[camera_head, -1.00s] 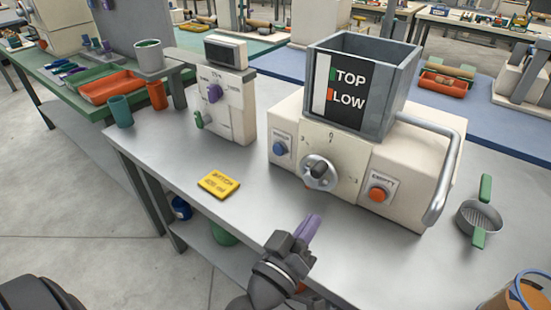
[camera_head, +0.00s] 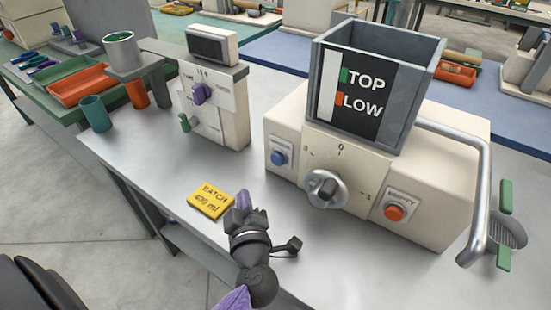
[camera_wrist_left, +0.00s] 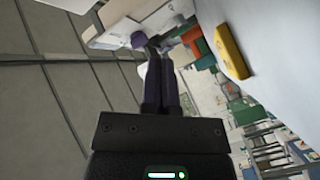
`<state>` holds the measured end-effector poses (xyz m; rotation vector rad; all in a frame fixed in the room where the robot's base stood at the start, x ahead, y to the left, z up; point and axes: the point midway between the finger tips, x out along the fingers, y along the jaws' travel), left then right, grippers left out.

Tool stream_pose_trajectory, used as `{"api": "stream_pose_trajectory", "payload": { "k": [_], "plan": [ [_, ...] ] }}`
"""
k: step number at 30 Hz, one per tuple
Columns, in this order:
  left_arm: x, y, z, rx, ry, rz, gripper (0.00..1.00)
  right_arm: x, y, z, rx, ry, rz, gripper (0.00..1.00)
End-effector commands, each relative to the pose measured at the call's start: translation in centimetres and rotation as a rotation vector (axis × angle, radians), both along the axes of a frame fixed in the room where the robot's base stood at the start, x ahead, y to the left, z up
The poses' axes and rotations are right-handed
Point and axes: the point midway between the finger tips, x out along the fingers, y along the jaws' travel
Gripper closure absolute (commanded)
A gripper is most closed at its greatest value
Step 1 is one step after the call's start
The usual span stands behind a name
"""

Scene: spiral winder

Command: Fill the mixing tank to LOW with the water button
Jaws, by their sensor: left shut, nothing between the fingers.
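The grey mixing tank (camera_head: 435,75) stands on a cream machine (camera_head: 455,155). Its black front panel (camera_head: 385,115) has a pale gauge strip, a green mark by TOP and a red mark by LOW. The blue button (camera_head: 278,158), its label too small to read surely, is on the machine's left front, left of a round dial (camera_head: 326,188). An orange button labelled EMPTY (camera_head: 394,212) is at the right. My left gripper (camera_head: 243,200) is shut and empty, in front of and left of the blue button, apart from it. Its fingers (camera_wrist_left: 155,52) also show closed in the wrist view. My right gripper is out of view.
A yellow BATCH block (camera_head: 210,203) lies left of the gripper; it shows in the wrist view (camera_wrist_left: 231,52). A dispenser with a purple knob (camera_head: 203,92) stands behind left. A metal handle (camera_head: 482,195) and a strainer (camera_head: 508,232) are at the right.

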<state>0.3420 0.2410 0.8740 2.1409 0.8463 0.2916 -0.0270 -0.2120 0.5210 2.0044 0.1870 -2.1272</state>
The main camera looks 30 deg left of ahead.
Motion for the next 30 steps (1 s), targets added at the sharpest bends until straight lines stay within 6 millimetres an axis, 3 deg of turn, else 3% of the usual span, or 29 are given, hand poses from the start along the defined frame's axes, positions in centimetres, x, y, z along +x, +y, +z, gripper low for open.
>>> {"api": "stream_pose_trajectory", "payload": {
  "k": [12,18,30],
  "plan": [
    [5.7,-0.4,-0.4,0.0,-0.002,0.0,1.0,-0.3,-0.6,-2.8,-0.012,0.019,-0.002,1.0],
    [7.8,-0.6,0.0,0.0,-0.001,-0.001,1.0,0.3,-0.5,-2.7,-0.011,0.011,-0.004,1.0],
    [8.5,-0.7,0.0,0.0,-0.001,-0.001,1.0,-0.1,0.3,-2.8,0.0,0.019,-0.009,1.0]
  ]
}}
